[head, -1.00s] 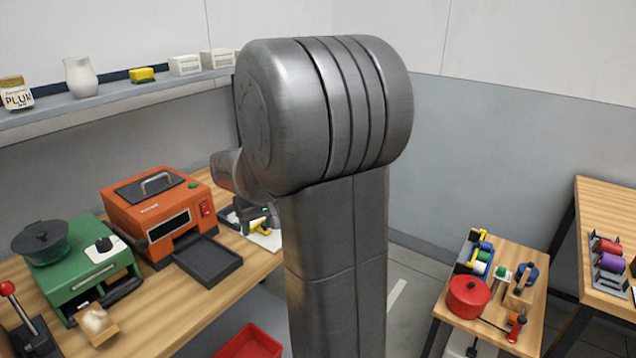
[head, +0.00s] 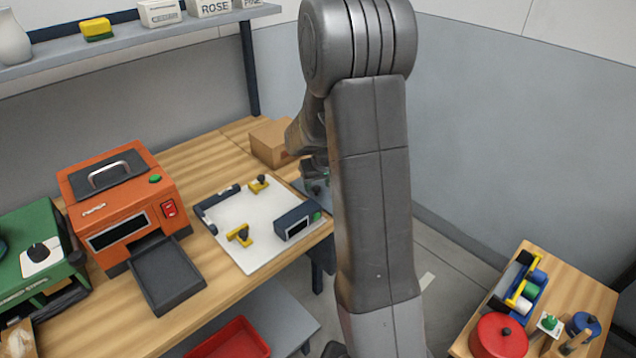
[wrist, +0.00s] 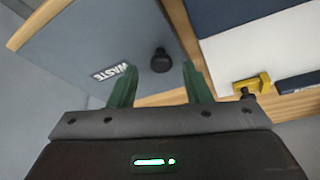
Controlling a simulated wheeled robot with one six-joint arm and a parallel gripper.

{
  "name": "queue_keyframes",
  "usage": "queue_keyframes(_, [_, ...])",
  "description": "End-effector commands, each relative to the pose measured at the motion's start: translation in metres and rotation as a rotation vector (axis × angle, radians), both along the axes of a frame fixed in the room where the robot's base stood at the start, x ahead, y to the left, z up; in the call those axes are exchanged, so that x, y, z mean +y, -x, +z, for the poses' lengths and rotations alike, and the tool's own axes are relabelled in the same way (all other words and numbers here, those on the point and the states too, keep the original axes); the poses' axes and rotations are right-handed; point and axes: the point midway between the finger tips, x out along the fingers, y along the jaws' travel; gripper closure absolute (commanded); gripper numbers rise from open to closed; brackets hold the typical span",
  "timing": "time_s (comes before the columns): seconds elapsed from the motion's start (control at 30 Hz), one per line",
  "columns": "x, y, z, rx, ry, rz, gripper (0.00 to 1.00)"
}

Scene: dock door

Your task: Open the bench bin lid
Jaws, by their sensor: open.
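The bench bin lid (wrist: 110,35) is a flat blue-grey panel with a WASTE label (wrist: 113,72) and a round black knob (wrist: 161,60). It looks closed. My gripper (wrist: 161,80) is open, its two green fingers pointing at the lid. The knob shows in the gap between the fingertips; I cannot tell how far beyond them it is. In the head view my arm and gripper hide most of the lid, and only a bluish bit (head: 322,200) shows beside the white board.
A white board (head: 245,215) with yellow clamps and a dark blue device (head: 298,222) lies left of the lid. A cardboard box (head: 270,143) stands behind. An orange machine (head: 120,205) is further left. A side table (head: 590,285) stands at right.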

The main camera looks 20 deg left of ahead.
Motion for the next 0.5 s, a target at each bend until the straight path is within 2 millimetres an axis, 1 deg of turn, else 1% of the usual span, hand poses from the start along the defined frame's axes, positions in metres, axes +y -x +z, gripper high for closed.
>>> queue_keyframes(0.13, [0.0022, -0.0021, -0.0079, 0.001, 0.001, 0.0, 0.56])
queue_keyframes(0.43, [0.0027, -0.0027, -0.01, 0.0, 0.0, 0.0, 0.56])
queue_keyframes(0.47, [0.0027, -0.0027, -0.01, 0.0, 0.0, 0.0, 0.58])
queue_keyframes(0.5, [0.0028, -0.0027, -0.0099, 0.0, 0.0, 0.0, 0.65])
